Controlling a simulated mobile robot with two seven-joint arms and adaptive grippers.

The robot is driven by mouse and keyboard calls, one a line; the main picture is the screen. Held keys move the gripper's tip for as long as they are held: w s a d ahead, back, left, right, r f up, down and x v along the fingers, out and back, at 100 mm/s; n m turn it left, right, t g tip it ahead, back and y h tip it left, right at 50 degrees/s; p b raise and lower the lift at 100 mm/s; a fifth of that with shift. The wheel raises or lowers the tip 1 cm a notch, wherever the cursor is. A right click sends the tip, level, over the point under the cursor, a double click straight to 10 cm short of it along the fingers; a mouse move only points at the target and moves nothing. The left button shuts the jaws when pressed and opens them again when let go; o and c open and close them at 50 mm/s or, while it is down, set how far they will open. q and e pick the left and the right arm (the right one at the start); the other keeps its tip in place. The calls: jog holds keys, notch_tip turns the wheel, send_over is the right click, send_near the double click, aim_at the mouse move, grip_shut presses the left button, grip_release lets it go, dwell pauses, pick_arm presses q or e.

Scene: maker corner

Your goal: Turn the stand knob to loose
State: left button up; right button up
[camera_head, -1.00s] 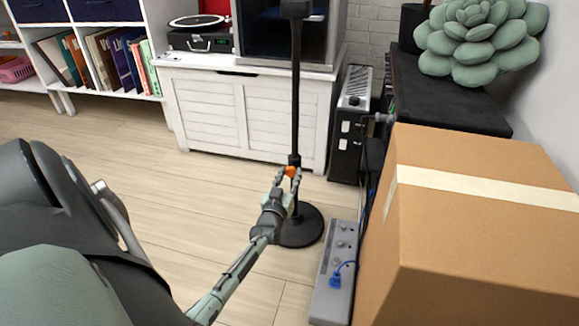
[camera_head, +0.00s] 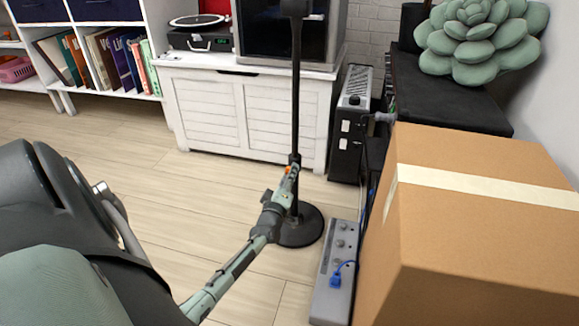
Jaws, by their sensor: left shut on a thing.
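A black stand (camera_head: 296,100) with a thin upright pole and a round base (camera_head: 301,229) stands on the wood floor in the head view. A small orange knob (camera_head: 288,169) sits low on the pole, and only a bit of it shows between my fingers. My left gripper (camera_head: 290,172) reaches up from the lower left and is shut on the knob, with its wrist rolled so that the fingers overlap in the view. The pole is upright. My right gripper is not in view.
A large cardboard box (camera_head: 480,225) stands at the right. A grey power strip (camera_head: 336,270) with a blue plug lies beside it. A white cabinet (camera_head: 210,108) and a black heater (camera_head: 350,125) stand behind the stand. The floor at the left is open.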

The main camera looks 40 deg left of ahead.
pick_arm(q)
jog(key=shift+n, duration=4)
jog(key=o, duration=1.2)
jog(key=shift+c, duration=0.2)
jog(key=v, duration=1.2)
